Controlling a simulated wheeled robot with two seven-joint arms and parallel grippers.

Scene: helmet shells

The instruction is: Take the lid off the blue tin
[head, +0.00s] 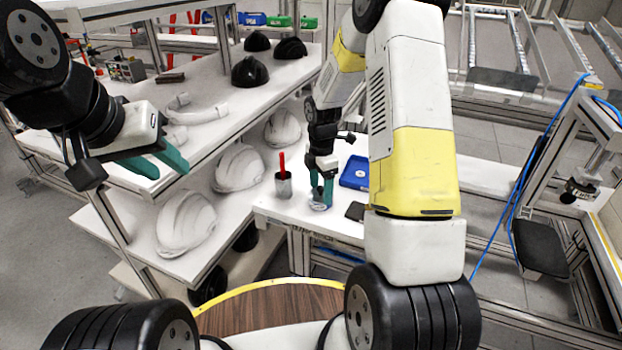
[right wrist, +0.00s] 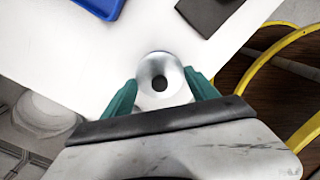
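In the head view my right gripper (head: 321,190) points down at the white table, with its green fingers around a small round silvery object (head: 320,206). The right wrist view shows this object from above as a pale metallic disc (right wrist: 161,80) with a dark round centre. The fingertips of my right gripper (right wrist: 161,80) lie on either side of it, very close; I cannot tell whether they press on it. No clearly blue tin body shows; the sides are mostly hidden by the fingers. My left gripper (head: 170,172) is open and empty, over the left shelf.
A blue tray (head: 355,172) lies right of my right gripper, with a dark flat item (head: 355,211) near it. A grey cup with a red-handled tool (head: 283,185) stands to the left. White helmet shells (head: 186,223) and black ones (head: 250,71) sit on shelves.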

